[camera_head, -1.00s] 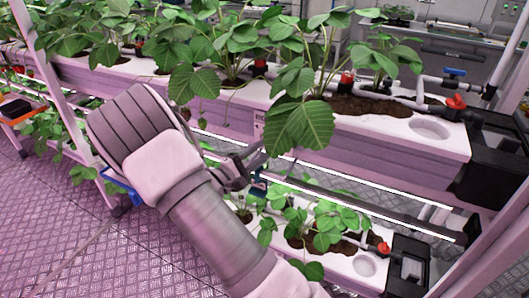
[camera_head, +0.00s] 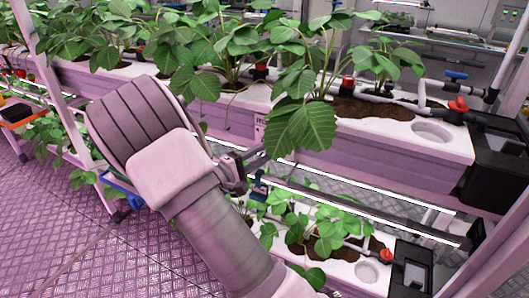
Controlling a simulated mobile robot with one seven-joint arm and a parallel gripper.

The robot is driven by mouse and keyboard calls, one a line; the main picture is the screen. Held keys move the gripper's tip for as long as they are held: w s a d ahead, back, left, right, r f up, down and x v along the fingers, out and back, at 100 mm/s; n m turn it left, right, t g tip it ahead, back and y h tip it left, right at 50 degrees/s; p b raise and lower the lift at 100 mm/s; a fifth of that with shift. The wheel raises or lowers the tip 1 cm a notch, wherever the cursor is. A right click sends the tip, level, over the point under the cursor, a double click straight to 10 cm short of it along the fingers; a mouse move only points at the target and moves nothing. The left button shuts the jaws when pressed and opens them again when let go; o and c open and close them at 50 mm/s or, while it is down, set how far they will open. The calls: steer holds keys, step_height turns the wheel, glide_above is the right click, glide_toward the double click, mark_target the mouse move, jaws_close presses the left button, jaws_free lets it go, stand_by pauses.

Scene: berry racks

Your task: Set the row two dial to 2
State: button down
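I cannot make out a dial with numbers. A white label (camera_head: 260,127) with partly hidden lettering is on the upper trough's (camera_head: 345,140) front face. Red knobs stand on the upper trough's pipes, one at the right end (camera_head: 458,104) and one further left (camera_head: 347,85). Another red knob (camera_head: 386,255) is on the lower trough (camera_head: 345,265). My gripper (camera_head: 243,172) is partly hidden behind my thick grey wrist, below the label and in front of the gap between the troughs. A small blue part (camera_head: 260,185) shows beside it. Its fingers are too small and covered to read.
Leafy plants (camera_head: 300,120) hang over the upper trough's front edge near my gripper. A light bar (camera_head: 350,205) runs between the tiers. Black boxes (camera_head: 497,160) close the right ends. A pink rack post (camera_head: 70,90) stands left. Open metal floor (camera_head: 60,225) lies at lower left.

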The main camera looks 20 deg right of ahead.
steer(key=c, duration=0.6)
jaws_free()
steer(key=p+v, duration=0.2)
steer(key=v, duration=1.5)
steer(key=shift+a, duration=0.3)
steer(key=s+d+r+m+g+y, duration=0.2)
steer(key=s+d+r+y, duration=0.15)
steer(key=s+y, duration=0.4)
steer(key=s+d+r+m+g+y, duration=0.3)
steer(key=s+r+y, duration=0.1)
steer(key=s+y, duration=0.4)
steer(key=s+a+r+t+p, duration=0.1)
steer(key=r+p, duration=0.4)
steer(key=r, duration=0.2)
steer(key=s+a+r+t+y+p, duration=0.1)
steer(key=s+r+t+p, duration=0.1)
steer(key=r+p, duration=0.3)
steer(key=s+a+r+t+y+p, duration=0.1)
steer(key=s+r+t+p, duration=0.1)
steer(key=r+p, duration=0.3)
step_height(320, 180, up, 4)
steer(key=shift+s+r+y+p, duration=0.1)
steer(key=shift+y+p, duration=0.15)
steer(key=shift+p, duration=0.15)
